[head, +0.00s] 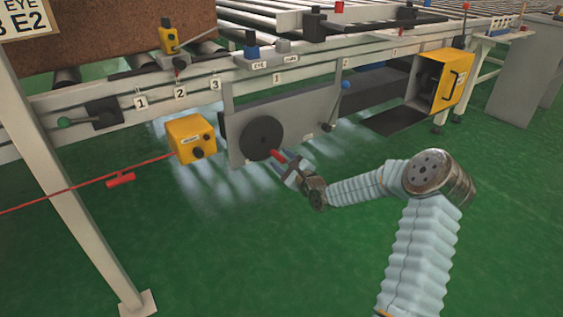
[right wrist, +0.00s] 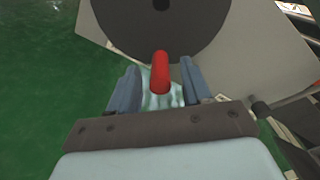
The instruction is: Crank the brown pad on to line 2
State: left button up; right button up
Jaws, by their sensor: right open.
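In the right wrist view, the red handle (right wrist: 160,72) stands between the two fingers of the open right gripper (right wrist: 160,90), with gaps on both sides. My left gripper is out of view.
A yellow box (head: 191,138) hangs left of the wheel. A red cord with a red grip (head: 120,180) crosses the left side near a pale post (head: 75,190). The green floor in front is clear.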

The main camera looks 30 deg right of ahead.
jog(key=shift+w, duration=0.35)
grip_shut()
dwell(0.4)
